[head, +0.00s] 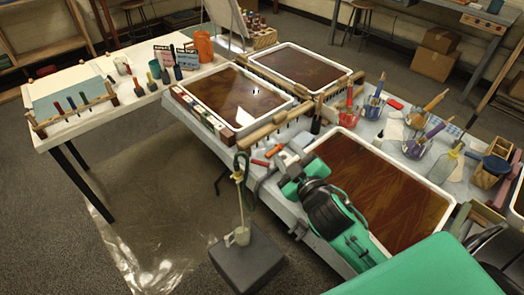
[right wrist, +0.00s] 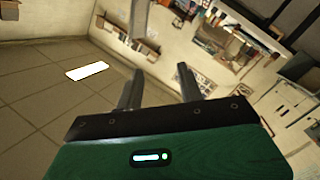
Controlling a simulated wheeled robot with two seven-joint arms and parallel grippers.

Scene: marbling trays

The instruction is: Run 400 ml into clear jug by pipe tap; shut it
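A small clear jug (head: 243,235) stands on a dark grey block (head: 247,262) on the floor, in front of the tables. Its fill level is too small to read. A thin yellowish pipe (head: 239,178) with a dark green hose rises above the jug at the table edge. Whether its tap is open or shut I cannot tell. My right gripper (head: 271,172) is just right of the pipe's upper part, apart from the jug. In the right wrist view its two fingers (right wrist: 160,84) stand apart with nothing between them. My left gripper is not in view.
Marbling trays with brown liquid (head: 252,95) lie on the tables, one of them under my right arm. Brush pots (head: 373,104) and a glass bottle (head: 444,163) stand at the right. A clear sheet (head: 150,215) covers the floor left of the block.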

